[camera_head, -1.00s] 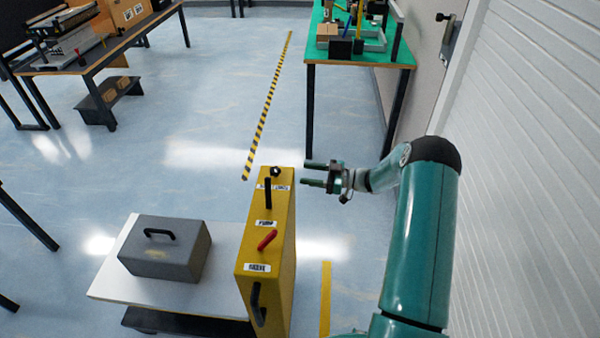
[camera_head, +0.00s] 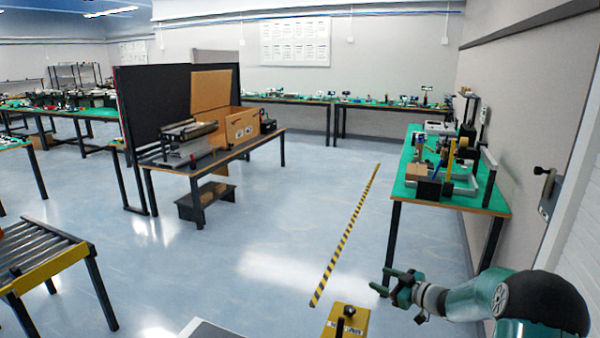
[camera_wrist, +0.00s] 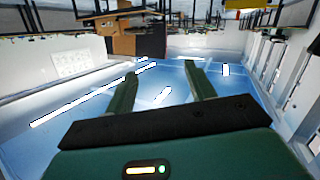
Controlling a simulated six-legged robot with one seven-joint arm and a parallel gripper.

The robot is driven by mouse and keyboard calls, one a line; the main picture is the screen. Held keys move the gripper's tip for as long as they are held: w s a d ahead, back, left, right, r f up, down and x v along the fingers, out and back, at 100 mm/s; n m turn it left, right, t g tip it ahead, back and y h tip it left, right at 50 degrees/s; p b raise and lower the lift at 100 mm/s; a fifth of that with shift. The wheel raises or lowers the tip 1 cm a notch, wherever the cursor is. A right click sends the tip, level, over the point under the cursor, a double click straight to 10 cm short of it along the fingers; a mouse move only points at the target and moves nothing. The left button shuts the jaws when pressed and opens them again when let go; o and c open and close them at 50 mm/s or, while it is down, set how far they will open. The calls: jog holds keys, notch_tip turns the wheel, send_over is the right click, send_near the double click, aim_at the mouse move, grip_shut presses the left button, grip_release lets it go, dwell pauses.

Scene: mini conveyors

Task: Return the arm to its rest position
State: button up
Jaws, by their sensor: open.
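My gripper (camera_head: 394,284) shows at the lower right of the head view, at the end of my teal arm. Its two fingers are apart with nothing between them. It is up in the air, to the right of the yellow control box (camera_head: 347,320), whose top shows at the bottom edge with a black knob on it. The gripper and the box are apart.
A green-topped table (camera_head: 480,200) with tools stands at the right. A bench (camera_head: 215,158) with a cardboard box (camera_head: 240,125) is at centre left. A roller conveyor (camera_head: 35,250) is at lower left. Striped floor tape (camera_head: 347,232) crosses the open floor. A wall and white shutter line the right side.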

notch_tip(320, 180, up, 12)
jog(key=m+t+h, duration=0.2)
jog(key=m+h, duration=0.1)
jog(key=h, duration=0.3)
jog(key=s+r+m+g+h, duration=0.1)
jog(key=s+r+m+h, duration=0.3)
jog(key=s+r+h, duration=0.5)
jog(key=s+a+f+m+g+y, duration=0.1)
jog(key=s+a+g, duration=0.1)
jog(key=s, duration=0.9)
jog(key=s+a+f+m+g+y, duration=0.1)
jog(key=s+a, duration=0.3)
jog(key=s, duration=0.7)
jog(key=s+a+f+m+g+y, duration=0.1)
jog(key=s+a+g+y, duration=0.1)
jog(key=s, duration=0.9)
jog(key=shift+s+a+f+m+g+y, duration=0.2)
jog(key=shift+a+f+m+g+y, duration=0.15)
jog(key=shift+a+g, duration=0.65)
